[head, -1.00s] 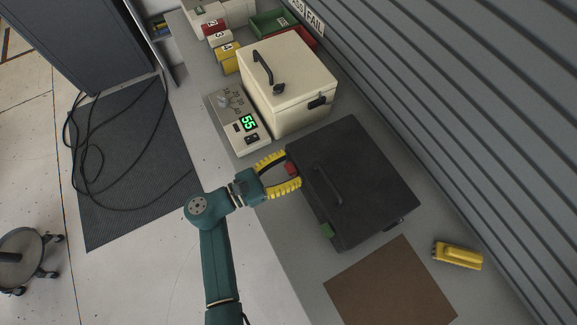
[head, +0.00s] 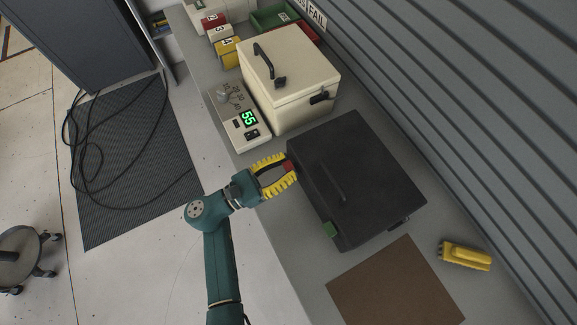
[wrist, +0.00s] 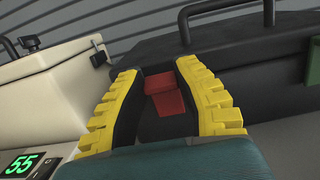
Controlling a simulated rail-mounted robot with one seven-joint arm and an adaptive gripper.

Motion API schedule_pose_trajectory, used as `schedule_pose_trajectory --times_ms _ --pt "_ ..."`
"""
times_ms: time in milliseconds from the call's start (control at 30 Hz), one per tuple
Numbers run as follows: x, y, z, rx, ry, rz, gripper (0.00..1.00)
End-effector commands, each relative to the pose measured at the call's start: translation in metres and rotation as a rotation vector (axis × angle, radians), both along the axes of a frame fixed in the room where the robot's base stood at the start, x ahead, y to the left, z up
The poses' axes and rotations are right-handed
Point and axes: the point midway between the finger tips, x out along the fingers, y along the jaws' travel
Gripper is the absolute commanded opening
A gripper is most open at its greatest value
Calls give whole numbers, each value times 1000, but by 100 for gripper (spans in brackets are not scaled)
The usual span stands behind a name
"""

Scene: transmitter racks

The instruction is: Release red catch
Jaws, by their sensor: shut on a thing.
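The red catch (head: 289,166) is on the front side of a closed black case (head: 375,170), near its left end. It also shows in the wrist view (wrist: 165,97), between my fingers. My gripper (head: 287,168) reaches the case front from the left, its yellow ribbed fingers shut on the red catch. In the wrist view my gripper (wrist: 158,70) has one finger on each side of the catch. A green catch (head: 329,230) is on the same side of the case, at the other end, and is not touched.
A cream box (head: 290,85) stands behind the case, beside a panel with a green "55" display (head: 249,118). A brown mat (head: 395,285) and a yellow tool (head: 465,256) lie on the near part of the bench. A ribbed grey wall (head: 450,90) bounds the right.

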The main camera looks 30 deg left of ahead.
Motion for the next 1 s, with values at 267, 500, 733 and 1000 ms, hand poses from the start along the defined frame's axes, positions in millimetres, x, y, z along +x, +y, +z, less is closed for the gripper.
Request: schedule_pose_trajectory --times_ms 267,500,733,1000 --pt "-4 3 -3 -65 -98 -1 0" --pt "-4 3 -3 -65 -95 0 39" --pt "-4 3 -3 -65 -95 0 61" --pt "-11 9 -5 -66 -94 3 61"
